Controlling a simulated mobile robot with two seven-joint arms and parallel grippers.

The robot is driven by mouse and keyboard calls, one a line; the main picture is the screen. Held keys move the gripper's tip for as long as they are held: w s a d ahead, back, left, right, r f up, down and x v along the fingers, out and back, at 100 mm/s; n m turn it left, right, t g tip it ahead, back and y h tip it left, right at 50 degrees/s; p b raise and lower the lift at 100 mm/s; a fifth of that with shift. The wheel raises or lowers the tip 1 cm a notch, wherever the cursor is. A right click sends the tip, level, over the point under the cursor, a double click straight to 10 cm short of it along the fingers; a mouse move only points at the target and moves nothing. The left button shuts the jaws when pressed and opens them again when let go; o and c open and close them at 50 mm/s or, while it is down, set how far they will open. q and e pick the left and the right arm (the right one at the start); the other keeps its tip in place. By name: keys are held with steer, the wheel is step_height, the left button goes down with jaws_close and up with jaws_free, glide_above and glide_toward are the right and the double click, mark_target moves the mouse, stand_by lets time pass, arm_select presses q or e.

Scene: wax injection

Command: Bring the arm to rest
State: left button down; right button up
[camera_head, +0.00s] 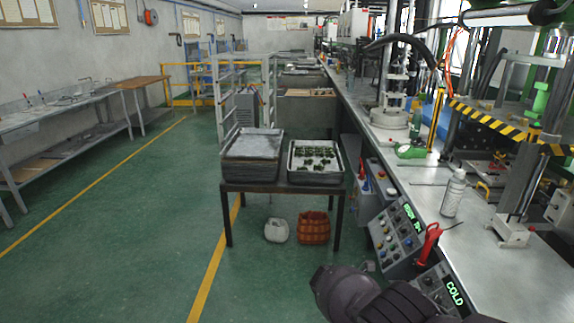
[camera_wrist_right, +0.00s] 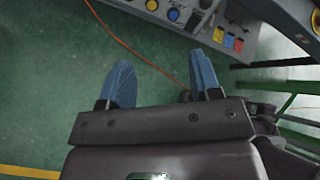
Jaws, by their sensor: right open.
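My right gripper (camera_wrist_right: 162,84) shows in the right wrist view with its two blue fingers apart and nothing between them. It hangs over the green floor, below and beside a grey control panel with buttons. In the head view a dark part of my right arm (camera_head: 375,297) shows at the bottom, in front of the control boxes; its fingers are out of that view. My left gripper is not in either view.
A small table (camera_head: 279,187) holds two trays (camera_head: 316,176), the right one with dark green pieces. A metal workbench (camera_head: 440,205) with presses and a control box (camera_head: 397,240) runs along the right. An orange cable (camera_wrist_right: 130,48) crosses near the fingers. Open green floor (camera_head: 110,240) lies left.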

steer(key=w+a+r+m+t+y, duration=0.4)
steer(key=w+a+m+t, duration=0.1)
steer(key=w+a, duration=0.2)
steer(key=w+a+r+m+t+y, duration=0.4)
steer(key=w+a+r+m+y, duration=0.15)
steer(key=a, duration=0.25)
steer(key=s+d+m+t+y+b, duration=0.15)
steer(key=s+d+m, duration=0.25)
steer(key=s, duration=0.4)
steer(key=s+d+m+t, duration=0.3)
steer(key=s+d, duration=0.2)
steer(key=s, duration=0.2)
steer(key=s+d+m+t+y, duration=0.15)
steer(key=s+d+m, duration=0.25)
steer(key=s, duration=0.4)
steer(key=s+d+f+g+h, duration=0.1)
steer(key=s+d+f, duration=0.1)
steer(key=s, duration=0.5)
steer(key=s+d+f+m+g, duration=0.1)
steer(key=s+d+f, duration=0.2)
steer(key=s+f, duration=0.2)
steer(key=s+d+f+g+h, duration=0.1)
steer(key=s+f, duration=0.3)
steer(key=s, duration=0.4)
steer(key=shift+s+d+m+h+b, duration=0.35)
steer(key=shift+s+d+b, duration=0.05)
steer(key=shift+d, duration=0.5)
